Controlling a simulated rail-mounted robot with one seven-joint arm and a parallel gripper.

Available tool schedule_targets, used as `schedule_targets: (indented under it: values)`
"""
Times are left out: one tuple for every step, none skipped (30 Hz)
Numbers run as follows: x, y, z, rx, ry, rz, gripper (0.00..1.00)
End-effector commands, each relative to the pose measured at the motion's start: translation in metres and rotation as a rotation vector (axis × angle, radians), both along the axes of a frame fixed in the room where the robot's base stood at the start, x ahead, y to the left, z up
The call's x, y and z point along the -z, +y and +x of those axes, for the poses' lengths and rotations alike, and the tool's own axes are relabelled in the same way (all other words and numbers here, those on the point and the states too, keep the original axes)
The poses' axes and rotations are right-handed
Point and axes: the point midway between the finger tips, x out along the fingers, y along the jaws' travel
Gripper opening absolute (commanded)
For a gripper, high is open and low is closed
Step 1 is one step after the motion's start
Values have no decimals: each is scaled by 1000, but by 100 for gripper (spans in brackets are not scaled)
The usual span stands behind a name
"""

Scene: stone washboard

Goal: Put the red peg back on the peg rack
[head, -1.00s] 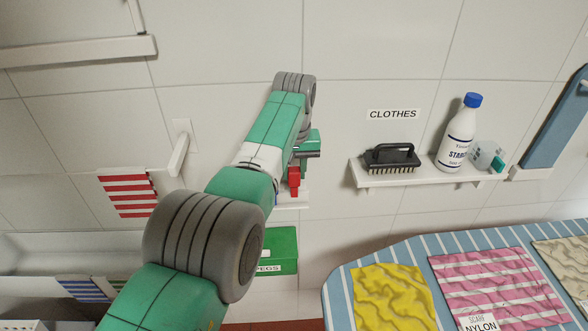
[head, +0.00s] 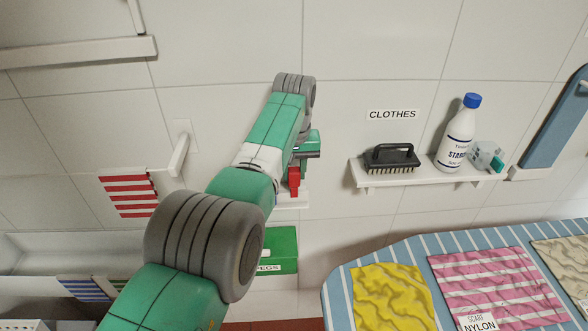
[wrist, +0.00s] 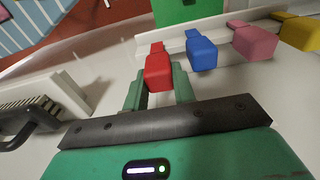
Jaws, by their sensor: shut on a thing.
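The red peg (wrist: 158,72) sits between the two green fingers of my gripper (wrist: 159,84), which is shut on it. In the head view the red peg (head: 294,181) hangs upright under my gripper (head: 299,166), just above a white ledge, which is the peg rack (head: 294,201). In the wrist view the peg rack (wrist: 178,46) is a white strip holding a blue peg (wrist: 201,53), a pink peg (wrist: 254,42) and a yellow peg (wrist: 298,32). The red peg lines up at the end of this row, beside the blue peg. I cannot tell whether it touches the rack.
A green pegs box (head: 279,250) is below the rack. To the right, a wall shelf (head: 432,181) holds a black brush (head: 391,157) and a starch bottle (head: 458,135). A striped board (head: 420,255) with cloths stands at lower right. The wall between rack and shelf is clear.

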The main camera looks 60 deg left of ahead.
Motion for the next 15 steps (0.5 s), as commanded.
schedule_targets:
  values:
    - [2, 0, 0, 0, 0, 0, 2]
    - [3, 0, 0, 0, 0, 0, 2]
    - [5, 0, 0, 0, 0, 0, 2]
    - [6, 0, 0, 0, 0, 0, 2]
    - [7, 0, 0, 0, 0, 0, 2]
    - [9, 0, 0, 0, 0, 0, 2]
    - [10, 0, 0, 0, 0, 0, 2]
    - [11, 0, 0, 0, 0, 0, 2]
    - [13, 0, 0, 0, 0, 0, 2]
    - [14, 0, 0, 0, 0, 0, 2]
    - [15, 0, 0, 0, 0, 0, 2]
    - [17, 0, 0, 0, 0, 0, 2]
    - [18, 0, 0, 0, 0, 0, 2]
    - [19, 0, 0, 0, 0, 0, 2]
    - [21, 0, 0, 0, 0, 0, 2]
